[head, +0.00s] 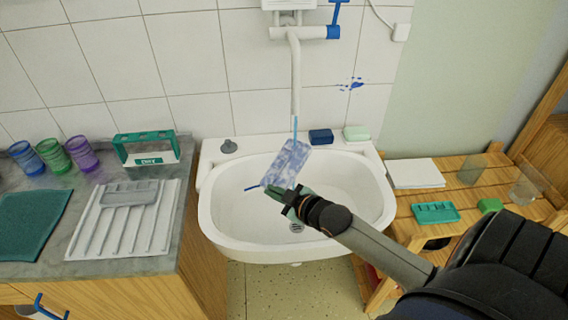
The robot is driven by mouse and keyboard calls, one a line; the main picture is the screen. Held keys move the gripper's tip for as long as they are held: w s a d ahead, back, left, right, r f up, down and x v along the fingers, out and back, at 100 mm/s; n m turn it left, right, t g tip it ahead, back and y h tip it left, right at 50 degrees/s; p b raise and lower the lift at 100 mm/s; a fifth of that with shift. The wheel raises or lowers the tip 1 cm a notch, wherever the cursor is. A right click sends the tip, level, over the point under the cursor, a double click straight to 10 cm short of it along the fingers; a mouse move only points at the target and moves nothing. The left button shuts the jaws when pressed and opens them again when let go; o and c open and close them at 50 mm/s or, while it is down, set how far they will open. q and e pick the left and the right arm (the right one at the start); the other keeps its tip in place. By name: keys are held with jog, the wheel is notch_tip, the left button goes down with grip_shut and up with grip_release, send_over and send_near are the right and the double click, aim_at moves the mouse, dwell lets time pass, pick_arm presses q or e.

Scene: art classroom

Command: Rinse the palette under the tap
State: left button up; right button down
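The palette (286,163) is a flat rectangular plate with blue and white smears, tilted above the basin. My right gripper (286,196) is shut on its lower end. The white tap (296,75) hangs from the wall unit, and a thin blue stream of water (295,124) runs from its spout to the palette's upper end. The white sink (220,214) lies below, with its drain (297,227) near the gripper. A thin blue streak (252,187) shows beside the palette's lower left. My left gripper is out of view.
A dark blue block (321,136), a pale bar (357,133) and a grey plug (229,147) sit on the sink's back rim. The left counter holds a ribbed drainboard (88,236) and coloured cups (53,157). A wooden shelf (450,218) stands close on the right.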

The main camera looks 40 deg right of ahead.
jog(key=shift+w, duration=0.15)
jog(key=shift+w, duration=0.5)
jog(key=shift+s, duration=0.1)
jog(key=shift+s+p, duration=0.55)
jog(key=shift+p, duration=0.05)
jog(key=a+p, duration=0.1)
jog(key=a, duration=0.7)
jog(key=shift+w+p, duration=0.2)
jog(key=shift+p, duration=0.1)
dwell(1.3)
